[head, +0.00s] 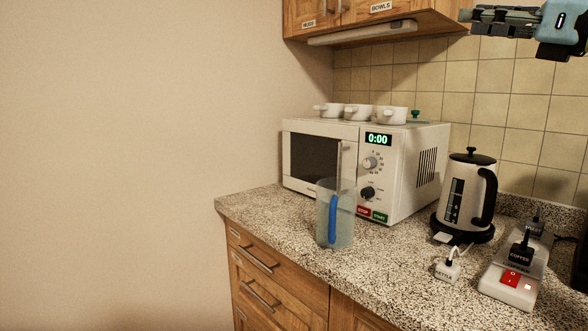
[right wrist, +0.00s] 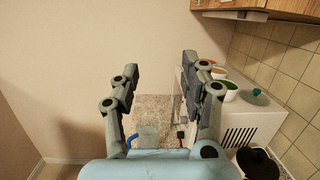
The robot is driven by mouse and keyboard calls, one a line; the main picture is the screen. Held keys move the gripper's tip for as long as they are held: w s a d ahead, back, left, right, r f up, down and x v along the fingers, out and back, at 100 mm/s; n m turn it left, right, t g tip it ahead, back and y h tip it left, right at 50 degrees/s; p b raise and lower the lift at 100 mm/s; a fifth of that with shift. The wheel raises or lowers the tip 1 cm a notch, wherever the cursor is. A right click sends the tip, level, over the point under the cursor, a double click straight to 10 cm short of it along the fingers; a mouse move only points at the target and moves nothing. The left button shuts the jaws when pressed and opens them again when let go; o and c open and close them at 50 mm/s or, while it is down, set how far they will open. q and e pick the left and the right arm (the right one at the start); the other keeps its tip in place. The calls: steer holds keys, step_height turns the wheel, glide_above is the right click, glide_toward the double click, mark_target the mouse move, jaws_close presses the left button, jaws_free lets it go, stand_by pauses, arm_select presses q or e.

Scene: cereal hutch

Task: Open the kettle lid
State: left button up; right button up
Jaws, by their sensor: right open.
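The white kettle (head: 467,197) stands upright on its black base on the counter, right of the microwave. Its black lid (head: 472,158) with a small knob on top sits on it and looks shut. The black handle is on its right side. In the right wrist view part of the black lid (right wrist: 257,163) shows at the lower right. My right gripper (head: 468,15) is high at the upper right of the head view, above the kettle and apart from it. In the right wrist view its two fingers (right wrist: 160,90) are spread with nothing between them. My left gripper is not in view.
A white microwave (head: 407,165) carries several white cups. A clear jug (head: 336,230) with a blue handle stands at the counter's front. A power strip (head: 514,281) with plugs and a loose kettle plug (head: 447,270) lie right. Wall cabinets (head: 370,15) hang above.

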steer(key=s+d+f+n+h, duration=0.3)
steer(key=s+f+n+h, duration=0.25)
steer(key=f+n, duration=0.5)
steer(key=s+d+f+n+g+h, duration=0.15)
steer(key=s+f+n+h, duration=0.25)
steer(key=f+n+h, duration=0.5)
steer(key=s+d+f+n+h, duration=0.3)
steer(key=s+f+n+h, duration=0.1)
steer(key=f+n, duration=0.85)
steer(key=s+a+f+m+g+y, duration=0.2)
steer(key=s+a+f+g, duration=0.3)
steer(key=s+f, duration=0.45)
steer(key=s+a+f+m+g+y, duration=0.2)
steer(key=s+a+f+g+y, duration=0.3)
steer(key=s, duration=0.7)
steer(key=s+d+f+g+h+b, duration=0.1)
steer(key=s+d+f+b, duration=0.15)
steer(key=f, duration=1.55)
steer(key=s+d+f+g+h+b, duration=0.15)
steer(key=f+b, duration=0.25)
steer(key=f, duration=1.4)
steer(key=s+f+g+b, duration=0.1)
steer(key=s+f+b, duration=0.2)
steer(key=s+f, duration=1.4)
steer(key=shift+s+f+y, duration=0.4)
steer(key=shift+s, duration=0.5)
